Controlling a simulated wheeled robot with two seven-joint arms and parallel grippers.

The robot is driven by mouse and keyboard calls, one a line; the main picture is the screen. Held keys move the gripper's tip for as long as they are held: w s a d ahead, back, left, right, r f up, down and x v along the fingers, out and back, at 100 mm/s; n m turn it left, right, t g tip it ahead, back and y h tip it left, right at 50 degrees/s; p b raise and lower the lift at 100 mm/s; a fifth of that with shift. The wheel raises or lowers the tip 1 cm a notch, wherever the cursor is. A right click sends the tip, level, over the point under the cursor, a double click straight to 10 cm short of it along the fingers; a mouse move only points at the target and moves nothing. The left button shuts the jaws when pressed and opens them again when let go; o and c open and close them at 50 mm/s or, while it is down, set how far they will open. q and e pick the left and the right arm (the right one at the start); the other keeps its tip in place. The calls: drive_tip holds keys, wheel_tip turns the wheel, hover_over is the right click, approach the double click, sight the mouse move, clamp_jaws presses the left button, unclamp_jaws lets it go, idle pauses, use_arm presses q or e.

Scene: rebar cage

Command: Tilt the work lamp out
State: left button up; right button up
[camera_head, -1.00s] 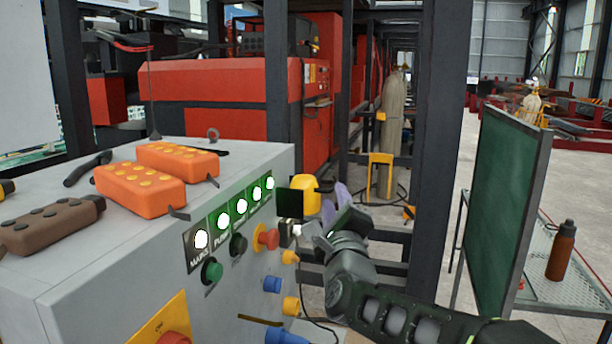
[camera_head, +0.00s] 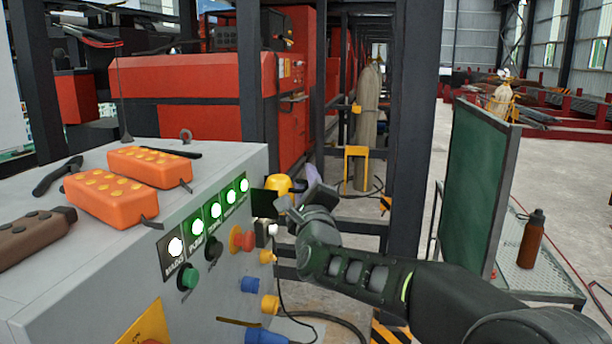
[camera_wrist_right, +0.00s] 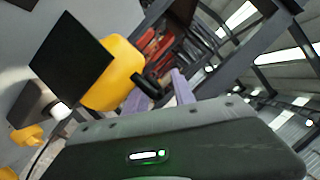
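The work lamp shows as a yellow housing (camera_head: 279,184) with a flat black face (camera_head: 264,203), at the right end of the grey control cabinet (camera_head: 75,275). In the right wrist view, its yellow housing (camera_wrist_right: 118,76) and black face (camera_wrist_right: 70,62) are at the upper left. A short black bar (camera_wrist_right: 150,84) beside the housing lies near my fingers; whether they touch it is unclear. My right gripper (camera_wrist_right: 158,94) has its two purple fingers apart, just beside the lamp. In the head view, my right gripper (camera_head: 310,176) is right of the lamp, partly hidden by its wrist. My left gripper is not in view.
The cabinet front carries lit buttons (camera_head: 215,210), a red knob (camera_head: 248,241) and blue and yellow sockets (camera_head: 250,285). Two orange pendants (camera_head: 110,198) lie on top. A dark post (camera_head: 408,140) stands behind my arm. A green panel (camera_head: 475,185) and a bottle (camera_head: 531,240) are at right.

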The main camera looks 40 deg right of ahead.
drive_tip(key=shift+w+d+r, duration=0.1)
drive_tip(key=shift+w+d, duration=0.2)
drive_tip(key=shift+w, duration=0.05)
drive_tip(key=shift+c, duration=0.4)
clamp_jaws()
